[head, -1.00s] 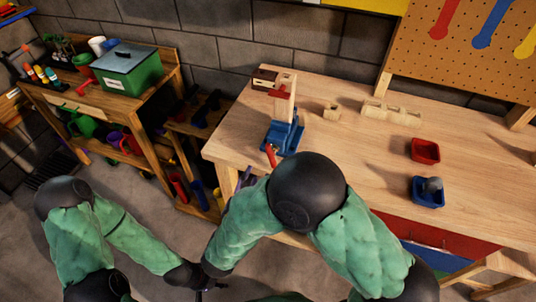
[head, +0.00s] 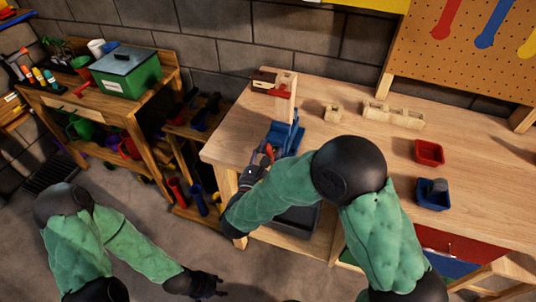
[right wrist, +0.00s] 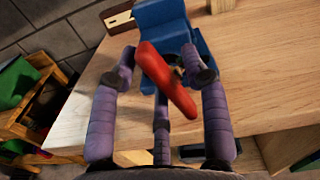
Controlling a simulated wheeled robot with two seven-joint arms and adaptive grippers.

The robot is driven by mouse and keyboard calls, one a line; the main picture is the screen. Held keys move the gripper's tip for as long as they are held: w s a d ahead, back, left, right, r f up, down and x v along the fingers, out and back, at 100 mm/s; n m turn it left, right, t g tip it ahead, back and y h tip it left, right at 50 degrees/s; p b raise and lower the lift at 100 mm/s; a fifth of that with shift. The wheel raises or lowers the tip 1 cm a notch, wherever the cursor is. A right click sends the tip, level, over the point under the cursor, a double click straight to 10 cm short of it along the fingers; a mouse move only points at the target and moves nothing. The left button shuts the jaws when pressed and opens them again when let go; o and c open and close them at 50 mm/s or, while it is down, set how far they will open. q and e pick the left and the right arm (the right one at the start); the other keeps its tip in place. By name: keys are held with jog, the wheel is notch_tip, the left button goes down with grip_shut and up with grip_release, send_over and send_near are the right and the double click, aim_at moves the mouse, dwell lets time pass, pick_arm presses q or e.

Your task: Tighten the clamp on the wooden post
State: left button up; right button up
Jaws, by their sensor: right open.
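A wooden post (head: 285,100) stands upright at the bench's left end, in a blue vise-like clamp (head: 287,137). In the head view, my right gripper (head: 258,165) is at the bench's front edge by the handle. My left gripper (head: 208,286) hangs low over the floor, away from the bench.
The workbench (head: 380,155) holds a small wooden block (head: 332,113), a longer wooden piece (head: 392,115), a red bin (head: 429,152) and a blue bin (head: 431,195). A shelf with a green box (head: 127,72) stands at left. The bench middle is clear.

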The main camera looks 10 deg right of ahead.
grip_shut()
jog(key=shift+r, duration=0.1)
jog(key=shift+d+r+m+b, duration=0.15)
jog(key=shift+m+b, duration=0.15)
jog(key=shift+m, duration=0.8)
grip_release()
